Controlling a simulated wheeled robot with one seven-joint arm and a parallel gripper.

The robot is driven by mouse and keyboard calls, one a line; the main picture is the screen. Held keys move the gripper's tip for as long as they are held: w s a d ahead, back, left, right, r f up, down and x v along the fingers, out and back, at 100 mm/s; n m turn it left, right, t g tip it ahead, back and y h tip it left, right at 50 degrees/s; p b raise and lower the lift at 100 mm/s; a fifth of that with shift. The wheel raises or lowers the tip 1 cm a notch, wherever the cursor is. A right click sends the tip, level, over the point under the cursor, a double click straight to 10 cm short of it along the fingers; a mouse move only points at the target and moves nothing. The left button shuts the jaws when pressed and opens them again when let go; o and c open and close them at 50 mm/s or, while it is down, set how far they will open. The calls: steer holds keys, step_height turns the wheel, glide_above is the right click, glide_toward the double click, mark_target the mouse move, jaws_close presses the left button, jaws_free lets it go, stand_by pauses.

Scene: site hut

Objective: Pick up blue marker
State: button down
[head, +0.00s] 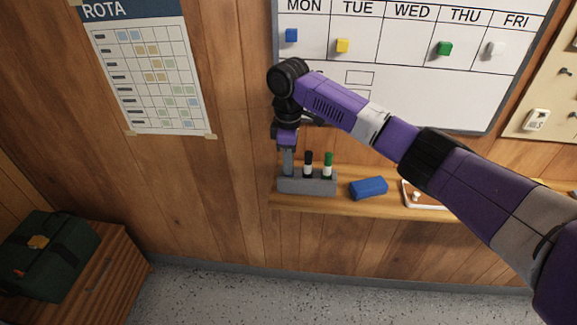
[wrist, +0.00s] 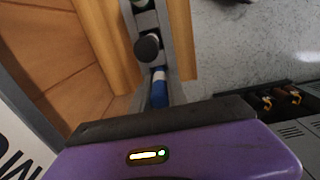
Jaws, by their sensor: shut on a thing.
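The blue marker (wrist: 159,92) shows in the wrist view as a blue cap above a white body, between my fingers. My gripper (head: 288,162) points down at the left end of the grey marker holder (head: 307,185) in the head view, and is shut on the blue marker. The fingers hide the marker in the head view. The marker's lower end seems to be at the holder; I cannot tell whether it is seated in it.
A black marker (head: 308,164) and a green marker (head: 328,165) stand upright in the holder, close beside my gripper. A blue eraser (head: 368,188) lies to the right on the wooden shelf (head: 350,209). The whiteboard (head: 440,80) is on the wall above.

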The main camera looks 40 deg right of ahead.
steer(key=shift+r, duration=0.15)
step_height(320, 180, up, 20)
steer(key=shift+b, duration=0.3)
steer(key=shift+d, duration=0.1)
stand_by(0.8)
